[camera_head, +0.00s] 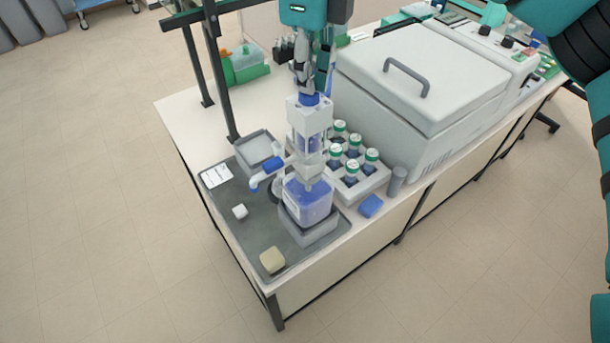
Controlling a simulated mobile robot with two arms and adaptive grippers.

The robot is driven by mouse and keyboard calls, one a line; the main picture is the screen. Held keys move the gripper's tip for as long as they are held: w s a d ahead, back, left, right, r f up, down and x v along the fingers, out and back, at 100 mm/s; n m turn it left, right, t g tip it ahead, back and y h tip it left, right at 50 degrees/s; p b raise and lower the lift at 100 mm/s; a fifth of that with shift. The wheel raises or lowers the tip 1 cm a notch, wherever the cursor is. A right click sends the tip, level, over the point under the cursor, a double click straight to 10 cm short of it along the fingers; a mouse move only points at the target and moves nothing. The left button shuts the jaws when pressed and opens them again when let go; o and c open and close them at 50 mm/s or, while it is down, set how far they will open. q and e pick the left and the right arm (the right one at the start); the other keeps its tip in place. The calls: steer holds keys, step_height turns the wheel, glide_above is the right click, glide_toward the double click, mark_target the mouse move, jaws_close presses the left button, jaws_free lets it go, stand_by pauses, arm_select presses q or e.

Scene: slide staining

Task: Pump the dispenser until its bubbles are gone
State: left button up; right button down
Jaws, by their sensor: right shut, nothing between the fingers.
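The dispenser (308,143) is a white bottle-top pump with a blue knob (310,99) on top and a spout with a blue end reaching left. It stands upright on a square bottle of blue liquid (307,202), seated in a grey holder (312,232). My right gripper (305,90) comes down from above and is shut, its fingertips right over the knob. I cannot tell whether they touch or press it. Bubbles are too small to make out. My left gripper is not in view.
A grey tray (235,205) lies under the holder, with a small grey dish (259,148), a white label and small blocks. A rack (372,182) of green-capped bottles stands close on the right. A large lidded grey machine (425,75) is behind it. A dark frame post rises at left.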

mark_target(309, 97)
steer(key=shift+f+b, duration=1.3)
steer(key=shift+f, duration=0.65)
steer(key=shift+r+p, duration=1.75)
steer(key=shift+r, duration=1.15)
steer(key=shift+r, duration=0.1)
step_height(309, 97, up, 5)
steer(key=p, duration=0.3)
steer(key=shift+p, duration=0.4)
